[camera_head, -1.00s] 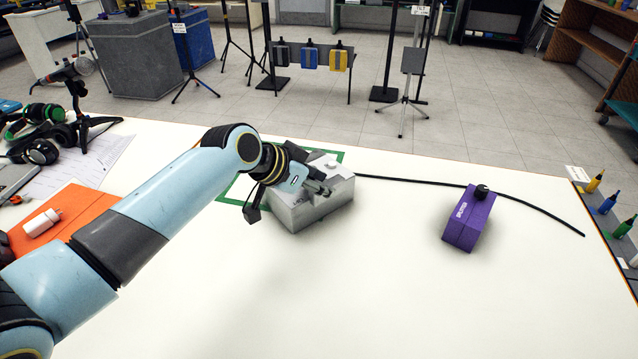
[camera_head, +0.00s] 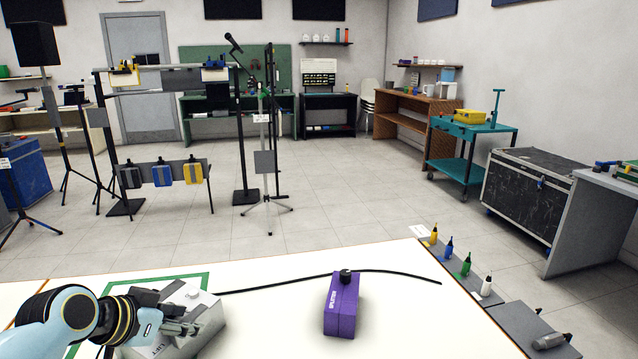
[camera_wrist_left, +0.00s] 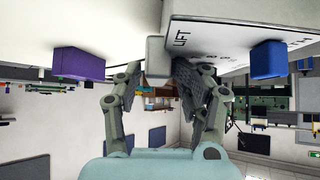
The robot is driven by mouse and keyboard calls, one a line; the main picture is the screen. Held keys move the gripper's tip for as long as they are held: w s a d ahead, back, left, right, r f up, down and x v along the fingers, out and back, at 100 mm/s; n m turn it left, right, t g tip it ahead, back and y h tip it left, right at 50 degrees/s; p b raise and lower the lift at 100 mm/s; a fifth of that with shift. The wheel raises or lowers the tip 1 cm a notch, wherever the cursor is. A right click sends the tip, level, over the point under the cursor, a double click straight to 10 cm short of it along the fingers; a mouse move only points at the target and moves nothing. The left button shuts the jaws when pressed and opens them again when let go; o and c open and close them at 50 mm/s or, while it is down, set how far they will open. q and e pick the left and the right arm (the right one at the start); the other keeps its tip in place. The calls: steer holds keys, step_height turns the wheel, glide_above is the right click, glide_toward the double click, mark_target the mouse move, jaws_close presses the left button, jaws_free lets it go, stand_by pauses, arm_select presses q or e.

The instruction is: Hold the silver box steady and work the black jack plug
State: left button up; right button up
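The silver box (camera_head: 206,322) stands at the lower left of the head view, with "LIFT" lettering. In the left wrist view its face (camera_wrist_left: 215,35) fills the upper right, with a blue block on it. My right gripper is not in view.
A black cable (camera_head: 400,272) runs across the white table from the silver box, behind the purple box. A green outline (camera_head: 180,278) lies around the silver box. Small coloured bottles (camera_head: 466,265) line the right edge.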

arm_select(q)
steer(key=shift+o, duration=1.1)
steer(key=shift+s+f, duration=0.25)
steer(key=shift+f, duration=0.2)
steer(key=shift+o, duration=0.2)
steer(key=shift+r, duration=0.1)
steer(key=shift+a, duration=0.1)
steer(key=v, duration=1.2)
steer(key=shift+r, duration=0.2)
steer(key=shift+w+f, duration=0.1)
